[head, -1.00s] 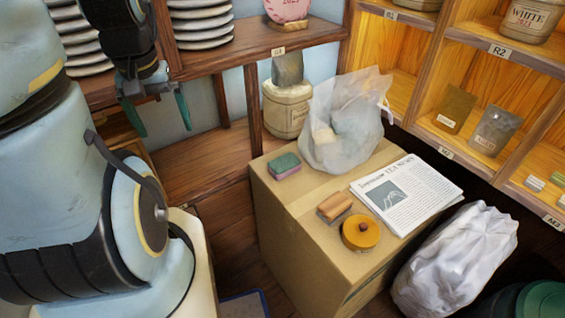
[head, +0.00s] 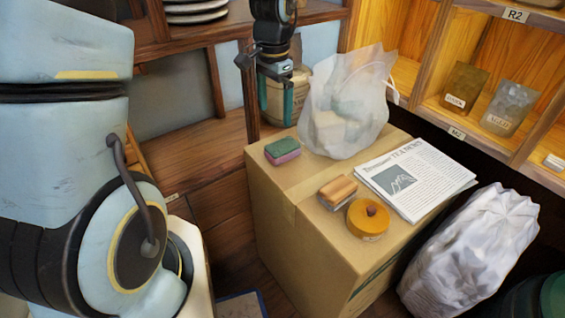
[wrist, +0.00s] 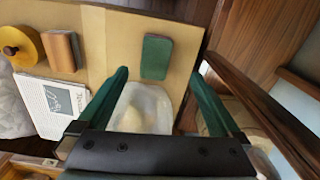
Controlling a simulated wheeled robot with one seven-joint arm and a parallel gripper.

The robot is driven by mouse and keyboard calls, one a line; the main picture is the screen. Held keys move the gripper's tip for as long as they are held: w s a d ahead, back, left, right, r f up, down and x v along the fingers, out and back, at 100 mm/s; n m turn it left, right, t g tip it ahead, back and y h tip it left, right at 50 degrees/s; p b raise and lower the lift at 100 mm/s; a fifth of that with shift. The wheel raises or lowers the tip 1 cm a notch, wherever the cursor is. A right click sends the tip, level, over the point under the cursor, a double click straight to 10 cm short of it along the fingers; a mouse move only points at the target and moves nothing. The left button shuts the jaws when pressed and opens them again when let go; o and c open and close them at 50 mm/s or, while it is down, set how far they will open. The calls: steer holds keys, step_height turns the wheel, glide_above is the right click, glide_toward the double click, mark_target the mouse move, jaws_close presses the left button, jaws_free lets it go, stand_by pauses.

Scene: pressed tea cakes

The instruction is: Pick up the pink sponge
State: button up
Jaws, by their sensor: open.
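The pink sponge (head: 283,152) lies on the cardboard box near its back left corner. It has a green top layer and a pink lower layer. My gripper (head: 277,105) is open and empty, above and behind the sponge, in front of the tan canister. Its green fingers (wrist: 160,82) point toward the box in the wrist view. The gripper does not touch the sponge.
The cardboard box (head: 270,210) also bears a translucent bag (head: 345,105) close right of the sponge, a wooden-backed brush (head: 338,192), a yellow round tin (head: 368,220) and a newspaper (head: 415,182). A white bag (head: 475,250) leans at right. Wooden shelves stand behind.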

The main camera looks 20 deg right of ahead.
mark_target(284, 145)
steer(key=shift+m, duration=0.5)
steer(key=f, duration=0.2)
steer(key=d+f, duration=0.1)
steer(key=f, duration=0.1)
steer(key=d+f, duration=0.1)
steer(key=shift+s+d+f, duration=0.15)
steer(key=shift+s+f, duration=0.1)
steer(key=shift+f, duration=0.15)
steer(key=shift+w+f, duration=0.15)
steer(key=shift+f, duration=1.35)
steer(key=shift+w+f, duration=0.15)
steer(key=shift+f, duration=1.35)
steer(key=shift+c, duration=0.2)
steer(key=c, duration=1.4)
step_height(284, 145, up, 10)
steer(key=shift+r, duration=0.1)
